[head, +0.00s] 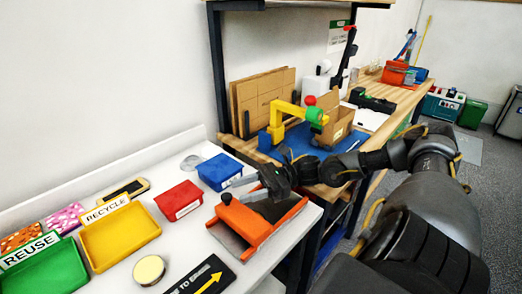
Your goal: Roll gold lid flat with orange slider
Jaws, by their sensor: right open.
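A round pale-gold lid (149,270) lies on the white table, left of the orange-framed device. The device (282,219) has a grey bed and orange side rails. My right gripper (252,190) is open above the far side of the device, close to the slider. I cannot tell whether it touches it. The gripper and wrist hide part of the far rail. My left gripper is not in view.
A yellow RECYCLE tray (118,238) and green REUSE tray (45,272) stand at left. Red (179,201) and blue (219,172) boxes stand behind the device. A black sign with a yellow arrow (204,279) lies in front. A wooden bench (395,93) with cardboard and tools is beyond.

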